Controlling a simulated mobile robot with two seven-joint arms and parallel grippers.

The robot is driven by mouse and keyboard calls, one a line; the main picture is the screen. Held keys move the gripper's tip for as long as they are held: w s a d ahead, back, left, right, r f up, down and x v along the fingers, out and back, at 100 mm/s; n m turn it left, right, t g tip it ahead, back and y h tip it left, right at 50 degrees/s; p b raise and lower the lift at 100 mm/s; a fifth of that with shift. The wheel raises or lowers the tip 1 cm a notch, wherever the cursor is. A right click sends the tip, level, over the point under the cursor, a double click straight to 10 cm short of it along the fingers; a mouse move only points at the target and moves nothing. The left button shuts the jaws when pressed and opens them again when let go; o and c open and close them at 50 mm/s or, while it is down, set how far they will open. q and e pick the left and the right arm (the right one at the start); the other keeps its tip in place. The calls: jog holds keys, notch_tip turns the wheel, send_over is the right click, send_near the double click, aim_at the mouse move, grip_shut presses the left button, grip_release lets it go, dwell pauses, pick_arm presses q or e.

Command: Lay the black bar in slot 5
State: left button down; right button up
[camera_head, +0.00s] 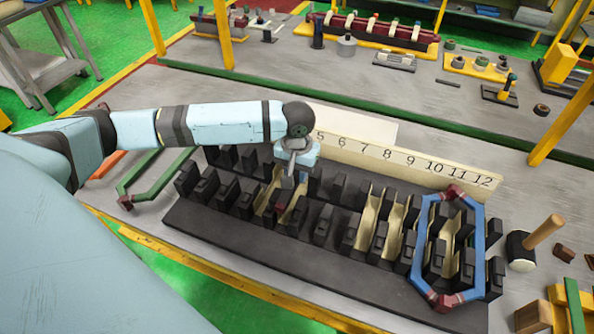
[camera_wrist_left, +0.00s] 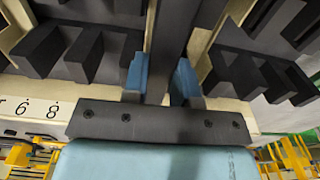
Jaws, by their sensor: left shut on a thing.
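My left gripper (camera_head: 290,176) is over the left-middle part of the black slotted stator block (camera_head: 340,281), below the number board (camera_head: 405,160). In the left wrist view, its blue fingers (camera_wrist_left: 160,82) are shut on the black bar (camera_wrist_left: 176,35), which runs away from the gripper between rows of black teeth. In the head view the bar is hard to tell from the dark teeth. Cream liners line several slots, one just left of the gripper (camera_head: 268,194). My arm hides the board's low numbers; whether the bar touches the slot floor cannot be told.
A blue coil with red-brown corners (camera_head: 418,240) lies around the block's right end. A green bent coil piece (camera_head: 160,180) lies left of the block. A mallet (camera_head: 545,232) stands at the right. A second bench with parts is behind.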

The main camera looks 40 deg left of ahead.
aim_at(297, 198)
pick_arm(q)
jog(key=shift+f, duration=0.15)
jog(key=shift+f, duration=0.35)
jog(key=shift+f, duration=2.95)
jog(key=shift+f, duration=0.15)
jog(key=shift+f, duration=0.1)
jog(key=c, duration=0.8)
grip_release()
jog(key=shift+p, duration=0.3)
